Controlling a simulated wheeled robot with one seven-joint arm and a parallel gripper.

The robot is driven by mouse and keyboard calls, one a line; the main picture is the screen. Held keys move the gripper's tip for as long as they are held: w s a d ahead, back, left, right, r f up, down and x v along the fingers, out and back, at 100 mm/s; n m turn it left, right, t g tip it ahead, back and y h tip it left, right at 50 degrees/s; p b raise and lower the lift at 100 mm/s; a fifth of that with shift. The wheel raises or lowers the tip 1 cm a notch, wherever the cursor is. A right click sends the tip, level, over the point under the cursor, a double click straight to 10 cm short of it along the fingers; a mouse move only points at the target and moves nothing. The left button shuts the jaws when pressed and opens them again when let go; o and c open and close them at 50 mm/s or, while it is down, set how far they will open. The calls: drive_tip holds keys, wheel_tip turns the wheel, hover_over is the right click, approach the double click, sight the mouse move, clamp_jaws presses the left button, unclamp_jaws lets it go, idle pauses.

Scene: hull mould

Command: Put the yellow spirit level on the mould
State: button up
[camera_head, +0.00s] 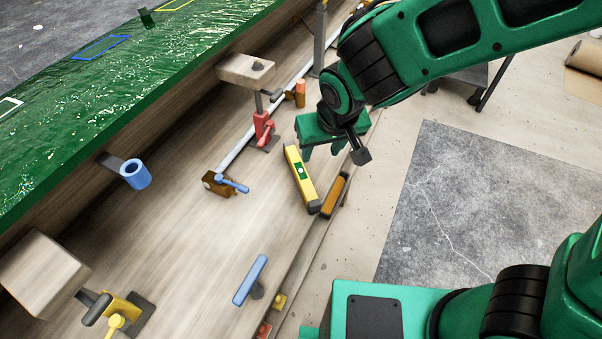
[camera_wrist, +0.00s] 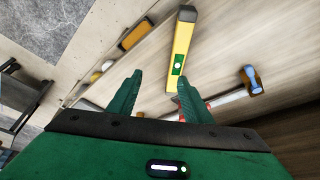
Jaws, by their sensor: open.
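The yellow spirit level (camera_head: 300,178) has dark ends and a small green window with a white dot. It lies on the wooden bench, close to the bench's front edge. In the wrist view the level (camera_wrist: 181,45) lies ahead of the fingers, its near end close to the right finger. My gripper (camera_head: 325,148) is open and empty above the level's far end; it also shows in the wrist view (camera_wrist: 160,92). The mould (camera_head: 110,85) is the long glossy green surface at the upper left. Coloured outlines in blue, white and yellow are on it.
An orange-brown block (camera_head: 335,194) sits beside the level at the edge. A red clamp (camera_head: 263,128) stands behind it, and a blue-handled tool (camera_head: 222,184) lies to the left. A blue cylinder (camera_head: 135,173) projects below the mould. The bench's middle is mostly clear.

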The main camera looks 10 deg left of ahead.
sight(301, 170)
drive_tip(key=a, duration=0.2)
drive_tip(key=s+a, duration=0.1)
drive_tip(key=shift+s+f+n, duration=0.1)
drive_tip(key=shift+f+n, duration=0.2)
drive_tip(key=shift+f, duration=0.1)
drive_tip(key=shift+a+f, duration=0.3)
drive_tip(key=shift+x, duration=5.05)
drive_tip(key=shift+s, duration=0.1)
clamp_jaws()
